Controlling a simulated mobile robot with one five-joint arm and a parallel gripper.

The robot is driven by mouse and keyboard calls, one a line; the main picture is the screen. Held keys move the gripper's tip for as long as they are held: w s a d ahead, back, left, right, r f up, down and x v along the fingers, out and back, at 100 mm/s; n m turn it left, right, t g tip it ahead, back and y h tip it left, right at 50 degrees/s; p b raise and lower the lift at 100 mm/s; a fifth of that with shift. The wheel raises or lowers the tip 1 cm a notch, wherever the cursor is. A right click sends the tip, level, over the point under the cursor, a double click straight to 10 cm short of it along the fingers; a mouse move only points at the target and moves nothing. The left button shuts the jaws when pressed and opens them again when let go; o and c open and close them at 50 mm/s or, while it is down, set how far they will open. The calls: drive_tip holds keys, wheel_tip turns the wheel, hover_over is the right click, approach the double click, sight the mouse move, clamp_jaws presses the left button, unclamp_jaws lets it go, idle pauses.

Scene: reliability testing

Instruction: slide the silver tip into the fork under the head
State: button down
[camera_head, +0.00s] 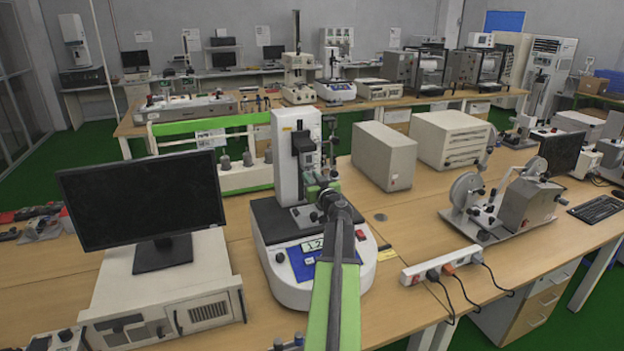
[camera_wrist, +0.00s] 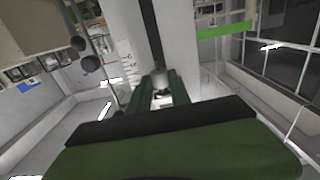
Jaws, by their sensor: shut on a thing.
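The test machine (camera_head: 284,160) stands on the bench, a white column on a base with a blue panel. Its black head (camera_head: 303,145) is on the column's front. My gripper (camera_head: 322,192) is in front of the column, just below and right of the head. In the wrist view my gripper (camera_wrist: 162,90) has its two green fingers shut on the small silver tip (camera_wrist: 162,94). A dark upright bar (camera_wrist: 150,35) rises just beyond the fingers. The fork is too small or hidden to make out, and I cannot tell whether the tip touches it.
A black monitor (camera_head: 142,198) on a pale case stands left of the machine. Two beige boxes (camera_head: 384,156) (camera_head: 451,138) stand behind right. A power strip (camera_head: 440,264) with cables lies to the right. A device with reels (camera_head: 505,205) stands farther right. Bare bench lies between.

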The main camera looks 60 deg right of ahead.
drive_tip(key=shift+x, duration=0.8)
drive_tip(key=c, duration=1.1)
unclamp_jaws()
